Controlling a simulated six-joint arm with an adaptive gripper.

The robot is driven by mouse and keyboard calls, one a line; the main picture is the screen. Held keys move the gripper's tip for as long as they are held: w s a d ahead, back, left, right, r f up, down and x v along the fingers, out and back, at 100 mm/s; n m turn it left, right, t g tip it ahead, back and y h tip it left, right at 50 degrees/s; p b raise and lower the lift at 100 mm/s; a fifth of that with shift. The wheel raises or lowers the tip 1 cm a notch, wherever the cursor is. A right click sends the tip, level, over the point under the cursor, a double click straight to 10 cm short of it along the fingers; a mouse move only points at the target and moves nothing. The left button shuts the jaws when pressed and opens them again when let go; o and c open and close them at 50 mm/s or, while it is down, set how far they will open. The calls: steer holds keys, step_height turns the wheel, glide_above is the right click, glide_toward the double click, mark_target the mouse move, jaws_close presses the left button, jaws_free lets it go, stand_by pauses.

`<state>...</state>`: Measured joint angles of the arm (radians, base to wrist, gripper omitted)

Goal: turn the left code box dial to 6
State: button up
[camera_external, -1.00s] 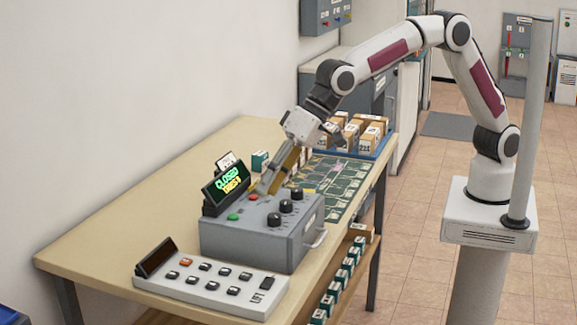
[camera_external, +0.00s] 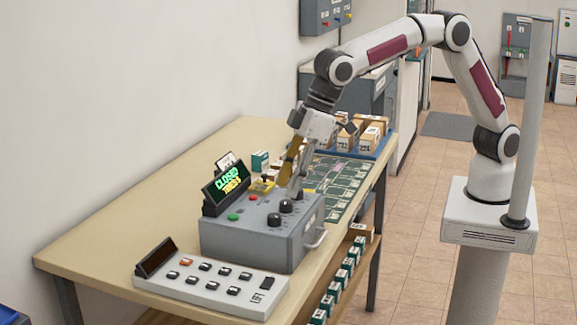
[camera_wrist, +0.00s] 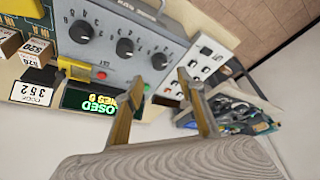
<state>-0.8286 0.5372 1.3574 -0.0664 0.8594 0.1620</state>
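The grey code box (camera_external: 262,240) sits on the table with three black dials on its top. In the wrist view they are one dial (camera_wrist: 80,32), a middle dial (camera_wrist: 125,47) and the end dial (camera_wrist: 160,61), which I take as the left one when the display is read upright. My gripper (camera_wrist: 160,74) is open and empty, pointing down above the box. In the external view the fingers cover part of the far dials. The pointer setting is too small to read.
A display (camera_external: 228,183) reading CLOSED stands behind the box, with a green button (camera_external: 233,217) and a red button (camera_external: 253,197) nearby. A keypad (camera_external: 210,285) lies in front. Cartons in a blue tray (camera_external: 385,150) stand at the far end. The table's left side is clear.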

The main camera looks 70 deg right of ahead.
mark_target(275, 215)
steer(key=shift+f, duration=0.15)
steer(key=shift+x, duration=3.75)
steer(key=c, duration=1.1)
